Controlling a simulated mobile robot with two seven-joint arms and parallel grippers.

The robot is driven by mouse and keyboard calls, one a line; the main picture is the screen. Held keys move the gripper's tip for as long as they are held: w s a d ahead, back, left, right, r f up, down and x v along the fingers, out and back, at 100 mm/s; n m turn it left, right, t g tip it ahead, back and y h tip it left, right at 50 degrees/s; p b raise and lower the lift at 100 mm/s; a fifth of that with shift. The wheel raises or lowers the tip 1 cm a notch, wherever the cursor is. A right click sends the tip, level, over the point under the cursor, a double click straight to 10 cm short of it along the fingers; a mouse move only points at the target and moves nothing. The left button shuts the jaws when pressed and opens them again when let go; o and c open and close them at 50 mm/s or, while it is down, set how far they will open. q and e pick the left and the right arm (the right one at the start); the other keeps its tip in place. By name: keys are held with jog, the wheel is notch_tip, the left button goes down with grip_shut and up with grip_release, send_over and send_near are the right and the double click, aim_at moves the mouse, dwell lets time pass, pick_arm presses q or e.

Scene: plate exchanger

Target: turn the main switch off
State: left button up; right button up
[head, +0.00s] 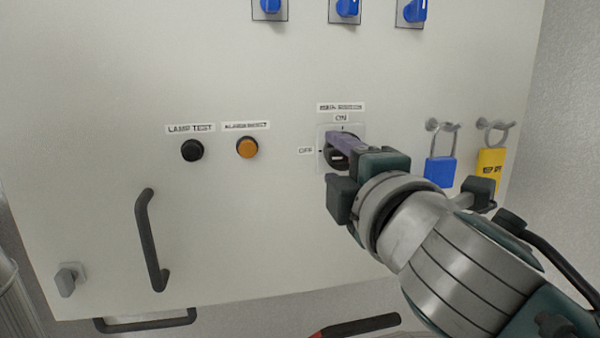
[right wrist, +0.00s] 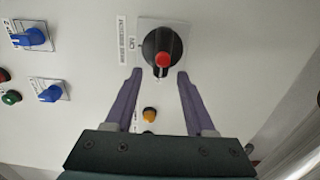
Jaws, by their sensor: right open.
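The main switch (right wrist: 155,42) is a black round knob with a red end on a light square plate. In the head view it sits under the ON label (head: 341,118), with the OFF label (head: 306,150) at its left. My right gripper (head: 338,143) is open in front of it and hides much of the knob. In the right wrist view, the two purple fingertips (right wrist: 159,74) are spread either side of the knob's lower part. I cannot tell whether they touch it or which label the knob points to. My left gripper is not in view.
A black button (head: 192,151) and an orange button (head: 247,147) are left of the switch. A blue padlock (head: 440,171) and a yellow padlock (head: 489,163) hang close at right. Blue knobs (head: 345,8) are above. A dark door handle (head: 149,240) projects at lower left.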

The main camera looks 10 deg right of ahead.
jog(key=s+b, duration=0.2)
jog(key=s, duration=0.7)
jog(key=shift+s+d+b, duration=0.15)
jog(key=shift+b, duration=0.25)
jog(key=s+d+f+m+g+h+p, duration=0.2)
jog(key=s+d+f+m+g+p, duration=0.35)
jog(key=m, duration=0.25)
jog(key=s+f+m+g+y+p, duration=0.1)
jog(key=s+f+m+g+p, duration=0.3)
jog(key=s, duration=1.2)
jog(key=f+m+g, duration=0.1)
jog(key=m+g, duration=0.3)
jog(key=g, duration=0.1)
jog(key=shift+s+f+m+y, duration=0.2)
jog(key=shift+s+m+y, duration=0.1)
